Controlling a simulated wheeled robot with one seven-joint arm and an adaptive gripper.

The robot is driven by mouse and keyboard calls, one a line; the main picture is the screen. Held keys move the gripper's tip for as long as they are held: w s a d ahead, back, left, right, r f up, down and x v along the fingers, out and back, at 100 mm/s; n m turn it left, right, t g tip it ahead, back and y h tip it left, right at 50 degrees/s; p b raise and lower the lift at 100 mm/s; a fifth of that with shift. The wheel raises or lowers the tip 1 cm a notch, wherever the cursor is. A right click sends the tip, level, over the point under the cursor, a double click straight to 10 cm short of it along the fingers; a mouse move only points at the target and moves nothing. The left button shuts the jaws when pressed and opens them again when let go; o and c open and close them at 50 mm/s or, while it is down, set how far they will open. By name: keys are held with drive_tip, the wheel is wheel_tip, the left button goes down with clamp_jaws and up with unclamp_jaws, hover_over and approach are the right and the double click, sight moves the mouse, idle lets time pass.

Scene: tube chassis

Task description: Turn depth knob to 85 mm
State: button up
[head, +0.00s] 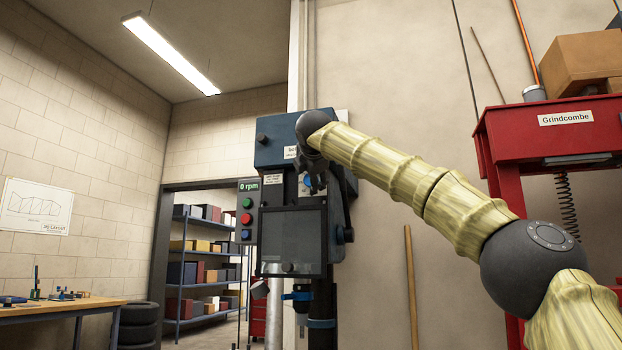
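A dark blue machine head (275,150) stands in the middle of the head view. On its front, a small round blue-and-white part (307,182) shows beside my gripper; it may be the depth knob, but no scale or mm reading can be made out. My gripper (315,184) is dark, points down and is in front of the machine's upper right face. It partly covers this area. Whether its fingers are open, shut or touching the part cannot be told at this size.
A control panel (247,212) with several coloured buttons reads 0 rpm. A dark shield (292,240) hangs below my gripper. A red press (500,150) marked Grindcombe stands at right. Shelves (205,260) and a workbench (60,310) are at left. A wooden pole (411,290) leans on the wall.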

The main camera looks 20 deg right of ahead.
drive_tip(key=shift+s, duration=0.1)
drive_tip(key=v, duration=1.1)
drive_tip(key=shift+s, duration=0.35)
drive_tip(key=shift+a, duration=0.1)
